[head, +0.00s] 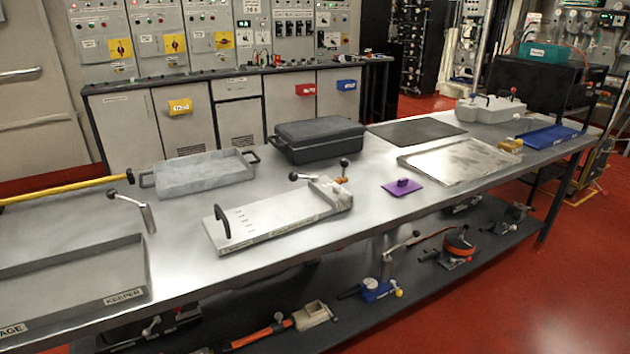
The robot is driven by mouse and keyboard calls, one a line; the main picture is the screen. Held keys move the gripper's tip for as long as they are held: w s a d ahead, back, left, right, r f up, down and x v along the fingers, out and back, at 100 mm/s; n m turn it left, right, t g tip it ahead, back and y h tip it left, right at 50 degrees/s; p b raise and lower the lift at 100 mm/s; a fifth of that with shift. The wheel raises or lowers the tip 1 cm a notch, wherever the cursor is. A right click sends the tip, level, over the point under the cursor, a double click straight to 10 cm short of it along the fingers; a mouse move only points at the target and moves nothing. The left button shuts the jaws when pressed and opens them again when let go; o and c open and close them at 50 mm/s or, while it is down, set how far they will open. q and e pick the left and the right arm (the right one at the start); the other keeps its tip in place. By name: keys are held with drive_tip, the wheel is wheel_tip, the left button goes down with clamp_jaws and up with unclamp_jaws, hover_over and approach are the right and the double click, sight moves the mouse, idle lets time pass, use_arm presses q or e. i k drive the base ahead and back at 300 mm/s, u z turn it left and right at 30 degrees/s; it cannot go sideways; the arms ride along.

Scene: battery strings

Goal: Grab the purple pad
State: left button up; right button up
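The purple pad (402,188) lies flat on the metal workbench (370,222), close to its front edge and right of the middle of the head view. A small dark purple raised grip stands on its top. Nothing covers it. Neither of my grippers shows in the head view.
Left of the pad is a grey fixture with a black handle (270,220); right of it is a flat metal plate (460,162). Behind stand a black lidded box (316,140) and a dark mat (416,132). A lower shelf (400,290) holds several tools.

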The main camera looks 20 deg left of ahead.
sight(404, 186)
drive_tip(key=z, duration=1.1)
drive_tip(key=i, duration=1.25)
drive_tip(key=u, duration=1.3)
